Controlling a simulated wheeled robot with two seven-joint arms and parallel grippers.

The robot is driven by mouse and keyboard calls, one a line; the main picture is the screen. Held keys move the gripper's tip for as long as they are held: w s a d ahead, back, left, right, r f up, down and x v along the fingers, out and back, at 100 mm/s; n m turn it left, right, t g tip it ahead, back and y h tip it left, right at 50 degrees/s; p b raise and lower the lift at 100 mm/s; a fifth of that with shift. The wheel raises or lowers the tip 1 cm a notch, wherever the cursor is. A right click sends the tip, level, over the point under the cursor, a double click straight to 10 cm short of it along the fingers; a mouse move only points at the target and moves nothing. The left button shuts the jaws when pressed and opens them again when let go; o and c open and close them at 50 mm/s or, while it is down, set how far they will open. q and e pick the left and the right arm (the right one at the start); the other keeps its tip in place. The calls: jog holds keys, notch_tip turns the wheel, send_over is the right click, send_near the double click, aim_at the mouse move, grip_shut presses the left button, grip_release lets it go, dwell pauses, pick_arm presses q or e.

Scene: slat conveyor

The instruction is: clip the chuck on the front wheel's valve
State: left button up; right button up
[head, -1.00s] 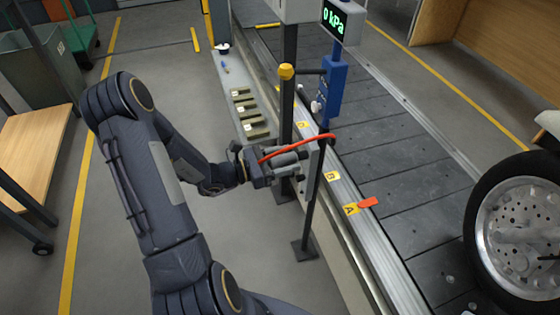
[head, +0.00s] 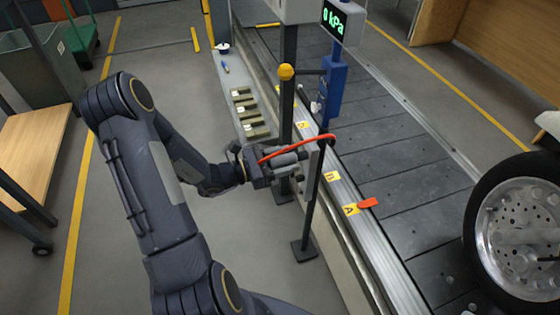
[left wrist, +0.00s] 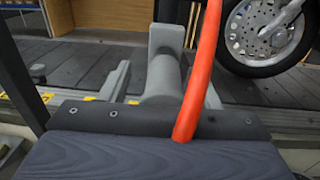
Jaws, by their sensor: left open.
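My left gripper (head: 290,158) is open beside a thin dark post at the conveyor's near edge. In the left wrist view, a grey T-shaped piece (left wrist: 165,75), which looks like the chuck, stands between the two spread fingers; I cannot tell whether either finger touches it. An orange hose (head: 300,147) arches from the gripper to the post's top; it also crosses the left wrist view (left wrist: 203,60). The wheel (head: 480,190), with black tyre and drilled silver disc, stands on the conveyor at right, apart from the gripper. Its valve cannot be made out. My right gripper is not in view.
The slat conveyor (head: 400,170) runs along the right, with an orange tag (head: 368,202) by its edge. A blue post (head: 331,92) carries a display (head: 340,20) reading 0 kPa. A yellow-knobbed post (head: 287,72) stands behind the gripper.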

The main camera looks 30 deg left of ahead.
pick_arm(q)
jog(key=shift+w+d+r+h, duration=0.1)
jog(key=shift+w+d+h, duration=0.05)
jog(key=shift+d, duration=0.3)
jog(key=shift+w+d+r+h, duration=0.1)
jog(key=shift+d+h, duration=0.05)
jog(key=shift+d, duration=0.3)
grip_shut()
jog(key=shift+o, duration=1.8)
grip_release()
jog(key=shift+d, duration=0.1)
jog(key=shift+s+f, duration=0.1)
jog(key=p+v, duration=0.1)
jog(key=v, duration=0.8)
jog(key=shift+w+a, duration=0.2)
jog(key=shift+a, duration=0.2)
